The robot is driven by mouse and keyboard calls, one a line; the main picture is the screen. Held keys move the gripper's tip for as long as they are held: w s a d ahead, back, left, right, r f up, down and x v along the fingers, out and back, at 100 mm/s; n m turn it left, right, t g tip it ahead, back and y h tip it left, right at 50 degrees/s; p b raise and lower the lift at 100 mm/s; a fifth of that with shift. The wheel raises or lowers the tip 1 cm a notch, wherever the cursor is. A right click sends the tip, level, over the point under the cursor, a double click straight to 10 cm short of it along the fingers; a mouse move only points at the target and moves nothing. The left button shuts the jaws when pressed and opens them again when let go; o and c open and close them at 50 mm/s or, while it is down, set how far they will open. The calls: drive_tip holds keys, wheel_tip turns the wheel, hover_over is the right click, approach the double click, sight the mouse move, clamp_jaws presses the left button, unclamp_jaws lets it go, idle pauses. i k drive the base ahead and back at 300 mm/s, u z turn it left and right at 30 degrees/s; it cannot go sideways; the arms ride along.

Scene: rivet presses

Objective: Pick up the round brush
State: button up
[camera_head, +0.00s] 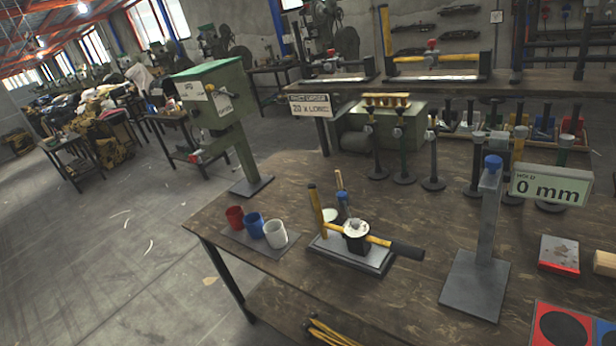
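I cannot pick out a round brush for certain. A thin tan stick (339,181), which may be a brush handle, stands upright behind a small dark pot with a pale top (356,231). A blue-topped piece (342,199) stands just in front of the stick. The pot sits on a grey base plate (374,259) on the wooden bench. An upright yellow bar (316,211) and a slanted yellow bar with a black grip (408,251) are beside the pot. My gripper is not in view.
Red (235,217), blue (253,225) and white (276,234) cups stand on a plate at the bench's left. A grey post (488,215) with a "0 mm" display (550,187) stands right. Several dark stands line the back.

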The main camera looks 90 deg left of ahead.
sight(338, 172)
drive_tip(key=u, duration=2.1)
drive_tip(key=k, duration=0.9)
drive_tip(key=u, duration=0.05)
drive_tip(key=i, duration=0.95)
drive_tip(key=z, duration=0.1)
